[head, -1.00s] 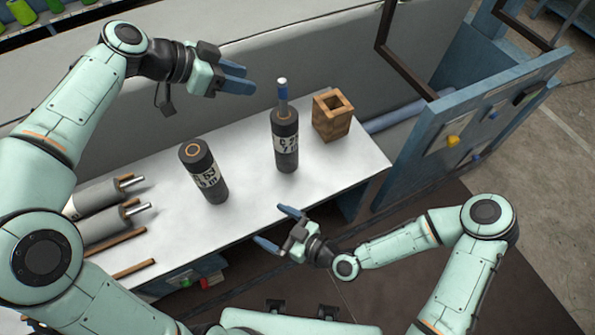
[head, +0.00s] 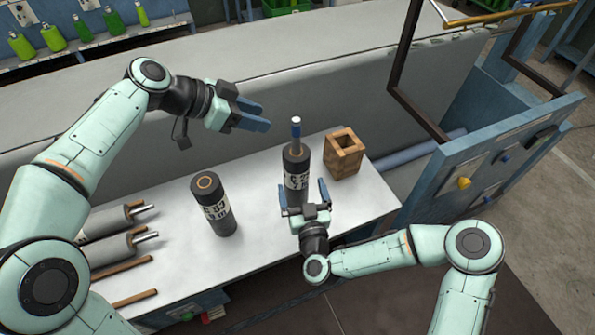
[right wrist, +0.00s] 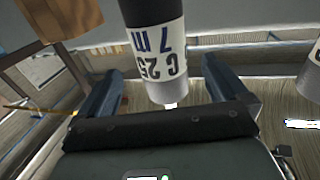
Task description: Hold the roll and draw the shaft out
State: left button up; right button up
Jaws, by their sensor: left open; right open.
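The dark roll (head: 297,160) with a white label stands upright on the white table. A shaft (head: 296,132), blue with a silver tip, sticks up from its top. My right gripper (head: 303,194) is open at the roll's lower front, one finger towards each side. In the right wrist view the roll (right wrist: 158,50) shows between the open fingers (right wrist: 161,75), its label facing the camera; I see no finger contact. My left gripper (head: 265,116) is open and empty, up and left of the shaft, apart from it. The shaft's lower part is hidden inside the roll.
A second dark roll (head: 212,205) with no shaft showing stands to the left. A wooden open-topped box (head: 343,155) stands close on the right. Grey rolls with metal shaft ends (head: 110,248) lie at left. A blue panel (head: 480,165) is at far right.

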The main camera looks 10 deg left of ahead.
jog(key=x, duration=0.7)
jog(key=shift+w, duration=0.3)
jog(key=c, duration=1.5)
pick_arm(q)
jog(key=shift+o, duration=0.6)
jog(key=w+d+f+n+t+y, duration=0.2)
jog(key=w+d+n+t+y, duration=0.4)
jog(key=w+n+t, duration=0.35)
jog(key=n+t+y, duration=0.2)
jog(key=n+y, duration=0.4)
jog(key=y, duration=0.2)
send_near(297, 132)
jog(key=shift+m, duration=0.25)
jog(key=x, duration=1.1)
jog(key=shift+r, duration=0.1)
